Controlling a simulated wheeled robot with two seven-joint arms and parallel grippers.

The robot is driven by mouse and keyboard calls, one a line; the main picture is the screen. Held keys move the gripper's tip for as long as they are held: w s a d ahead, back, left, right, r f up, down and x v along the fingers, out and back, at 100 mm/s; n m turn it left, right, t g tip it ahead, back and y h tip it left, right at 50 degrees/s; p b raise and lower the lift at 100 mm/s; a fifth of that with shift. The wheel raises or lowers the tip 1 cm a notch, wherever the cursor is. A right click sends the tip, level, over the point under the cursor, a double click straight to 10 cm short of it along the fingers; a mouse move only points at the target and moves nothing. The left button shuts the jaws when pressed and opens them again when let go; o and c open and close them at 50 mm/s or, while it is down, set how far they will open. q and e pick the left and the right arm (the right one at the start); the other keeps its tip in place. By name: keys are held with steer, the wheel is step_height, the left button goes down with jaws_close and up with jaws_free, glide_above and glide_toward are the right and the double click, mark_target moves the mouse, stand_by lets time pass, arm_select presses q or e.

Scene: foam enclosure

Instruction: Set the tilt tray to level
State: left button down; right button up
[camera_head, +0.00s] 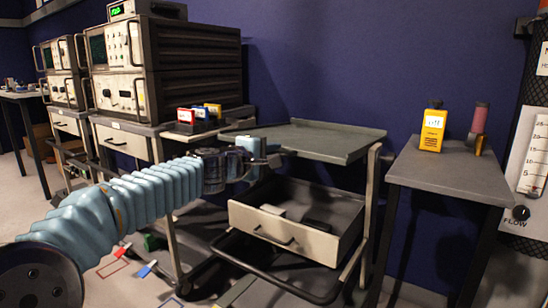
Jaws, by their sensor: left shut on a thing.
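The tilt tray (325,138) is a grey, shallow-rimmed top on a wheeled cart in the middle of the view. Its surface looks close to flat, but I cannot tell whether it is exactly level. My left gripper (272,157), at the end of the pale blue sleeved arm, is at the tray's near edge, left of centre. It is shut on the tray there; its fingertips are small and partly hidden. My right gripper is not in view.
Below the tray, an open drawer (285,232) juts forward above a dark bar. A side table (450,172) at right bears a yellow bottle (433,130) and a pink-topped item (479,120). Instruments (170,60) crowd the left. A flow gauge (530,150) stands far right.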

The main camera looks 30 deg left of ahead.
arm_select(q)
step_height(320, 180, down, 4)
steer(key=shift+s+r+b, duration=0.15)
steer(key=shift+r+b, duration=0.1)
steer(key=shift+b, duration=0.75)
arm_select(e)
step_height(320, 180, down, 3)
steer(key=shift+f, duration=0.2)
arm_select(q)
steer(key=c, duration=1.2)
jaws_free()
steer(key=shift+c, duration=0.2)
steer(key=shift+r, duration=0.1)
steer(key=s+a+r+p, duration=0.1)
steer(key=s, duration=1.2)
steer(key=shift+s+r+p, duration=0.2)
steer(key=shift+s+p, duration=0.1)
steer(key=shift+s, duration=0.05)
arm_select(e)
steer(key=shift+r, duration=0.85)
